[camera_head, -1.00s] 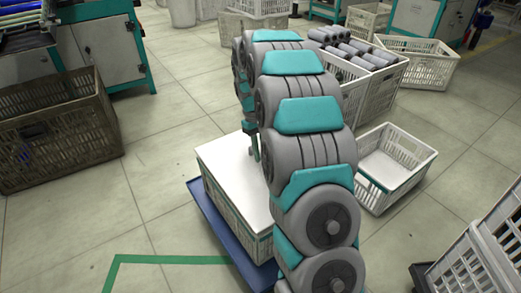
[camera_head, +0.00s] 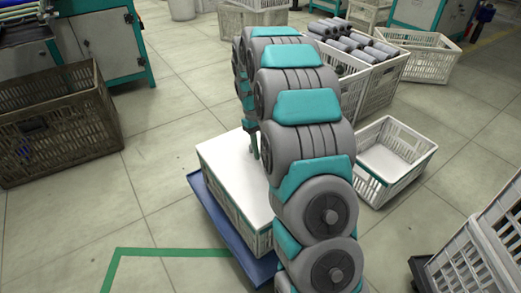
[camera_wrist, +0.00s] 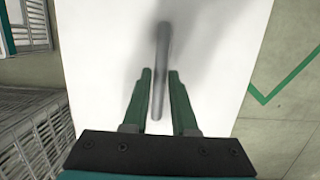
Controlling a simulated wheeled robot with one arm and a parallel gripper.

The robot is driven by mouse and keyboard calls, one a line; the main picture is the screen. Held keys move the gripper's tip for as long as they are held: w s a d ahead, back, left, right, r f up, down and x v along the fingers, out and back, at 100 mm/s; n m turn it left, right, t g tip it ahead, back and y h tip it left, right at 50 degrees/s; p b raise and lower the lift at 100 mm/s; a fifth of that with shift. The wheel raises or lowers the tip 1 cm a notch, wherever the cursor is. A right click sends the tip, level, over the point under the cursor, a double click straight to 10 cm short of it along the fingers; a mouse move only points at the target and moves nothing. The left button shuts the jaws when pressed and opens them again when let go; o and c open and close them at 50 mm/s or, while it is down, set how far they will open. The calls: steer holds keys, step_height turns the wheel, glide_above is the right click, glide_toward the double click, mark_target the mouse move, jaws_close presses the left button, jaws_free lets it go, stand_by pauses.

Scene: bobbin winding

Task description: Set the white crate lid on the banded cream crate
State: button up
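The white crate lid (camera_head: 235,168) lies flat on top of the cream crate (camera_head: 222,202), with a teal band along the crate's side. The crate stands on a blue pallet (camera_head: 222,222). In the wrist view the lid (camera_wrist: 105,60) fills the middle, with a grey bar handle (camera_wrist: 163,45) running lengthwise. My gripper (camera_wrist: 160,75) is open over the lid, its green fingers on either side of the handle with gaps visible. My arm hides the lid's right part in the head view.
A brown crate (camera_head: 60,150) is at the left. Floor between is clear, with a green line (camera_head: 170,252).

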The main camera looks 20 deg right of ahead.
steer(key=o, duration=0.4)
steer(key=shift+v, duration=3.9)
